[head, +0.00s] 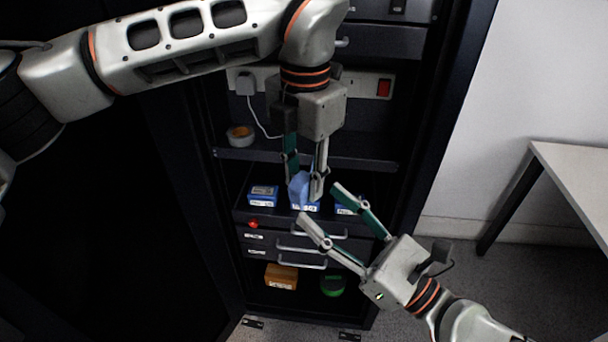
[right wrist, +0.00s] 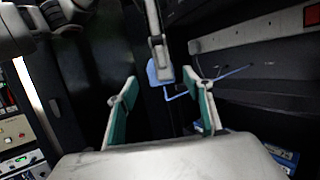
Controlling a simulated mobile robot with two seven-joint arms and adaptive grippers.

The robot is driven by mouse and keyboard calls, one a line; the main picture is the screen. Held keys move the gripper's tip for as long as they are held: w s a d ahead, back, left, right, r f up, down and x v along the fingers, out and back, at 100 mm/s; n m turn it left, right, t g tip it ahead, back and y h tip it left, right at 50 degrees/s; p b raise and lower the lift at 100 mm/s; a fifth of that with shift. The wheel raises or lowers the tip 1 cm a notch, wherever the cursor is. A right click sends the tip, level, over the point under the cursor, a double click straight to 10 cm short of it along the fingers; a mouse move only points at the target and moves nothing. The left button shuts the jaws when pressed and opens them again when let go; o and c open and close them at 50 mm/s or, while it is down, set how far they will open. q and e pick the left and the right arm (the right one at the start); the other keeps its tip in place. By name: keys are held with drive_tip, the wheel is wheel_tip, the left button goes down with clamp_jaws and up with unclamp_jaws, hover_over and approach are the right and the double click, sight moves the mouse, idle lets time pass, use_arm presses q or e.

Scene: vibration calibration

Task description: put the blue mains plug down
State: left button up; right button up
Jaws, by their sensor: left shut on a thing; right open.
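The blue mains plug (head: 298,187) is between the fingers of my left gripper (head: 305,180), which is shut on it and points down into the cabinet. In the right wrist view the plug (right wrist: 155,73) hangs at the left gripper's fingertips, with a blue cable trailing right. In the head view it overlaps the middle blue box; I cannot tell whether they touch. My right gripper (head: 320,203) is open and empty, in front of the drawers and just below the plug. Its spread fingers also show in the right wrist view (right wrist: 160,88).
Blue boxes stand left (head: 263,195) and right (head: 346,207) on the cabinet surface. Above are a tape roll (head: 240,136), a white plug (head: 246,84) and a red switch (head: 384,87). Drawer handles (head: 302,265) stick out below. A table (head: 575,165) stands right.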

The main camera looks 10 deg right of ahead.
drive_tip(key=v, duration=0.8)
wheel_tip(320, 180, down, 19)
drive_tip(key=w+a+n+g+h, duration=0.1)
drive_tip(key=n+h, duration=0.1)
drive_tip(key=n, duration=0.9)
drive_tip(key=w+n+g+h, duration=0.1)
drive_tip(key=w+n+h, duration=0.15)
drive_tip(key=n, duration=0.75)
drive_tip(key=s+d+f+n+g+h, duration=0.2)
drive_tip(key=f+n, duration=0.3)
drive_tip(key=f, duration=0.4)
drive_tip(key=s+d+f+n+g+h, duration=0.2)
drive_tip(key=s+d+f+n+h, duration=0.2)
drive_tip(key=f, duration=0.5)
drive_tip(key=shift+d+f+n+h, duration=0.3)
drive_tip(key=shift+f+n+h, duration=0.1)
drive_tip(key=shift+n, duration=0.8)
